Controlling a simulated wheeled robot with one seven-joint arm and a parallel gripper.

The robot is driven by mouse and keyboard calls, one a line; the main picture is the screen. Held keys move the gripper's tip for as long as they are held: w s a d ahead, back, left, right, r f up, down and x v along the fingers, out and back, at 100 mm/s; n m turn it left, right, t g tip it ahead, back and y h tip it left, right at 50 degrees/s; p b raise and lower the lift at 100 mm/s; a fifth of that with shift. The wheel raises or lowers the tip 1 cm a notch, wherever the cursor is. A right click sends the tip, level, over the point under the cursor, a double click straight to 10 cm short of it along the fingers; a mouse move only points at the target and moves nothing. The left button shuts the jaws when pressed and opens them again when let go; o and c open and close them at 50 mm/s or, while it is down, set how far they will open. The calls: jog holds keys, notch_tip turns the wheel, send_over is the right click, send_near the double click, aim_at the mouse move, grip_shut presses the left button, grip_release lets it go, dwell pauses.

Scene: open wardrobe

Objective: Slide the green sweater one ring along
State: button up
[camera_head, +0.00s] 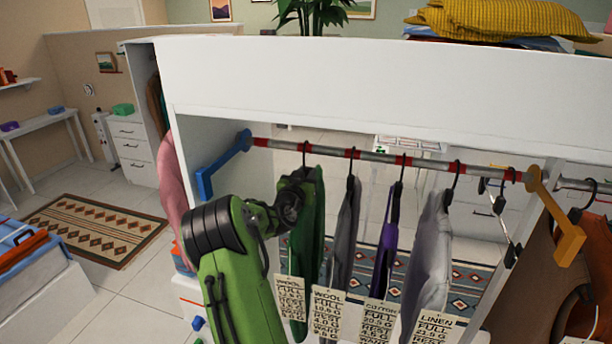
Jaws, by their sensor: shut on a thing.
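The green sweater (309,250) hangs leftmost in the row on the rail (330,151), its dark hook on the rail by a red ring (305,147). My gripper (297,180) is at the sweater's top, just below the rail, and is shut on its hanger or shoulder; my own wrist hides the fingertips and the exact grip. Further red rings mark the rail to both sides, one (261,142) being near the blue bracket. A paper tag (291,296) hangs low on the sweater.
To the right hang a grey garment (345,235), a purple one (385,250) and a light grey one (428,255), then an empty hanger (511,255). A blue bracket (222,165) ends the rail left; an orange bracket (555,215) stands right. Rail left of the sweater is bare.

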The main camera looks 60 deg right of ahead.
jog(key=shift+c, duration=0.3)
jog(key=w+a+b, duration=0.2)
jog(key=w, duration=1)
jog(key=o, duration=1)
jog(key=shift+c, duration=0.2)
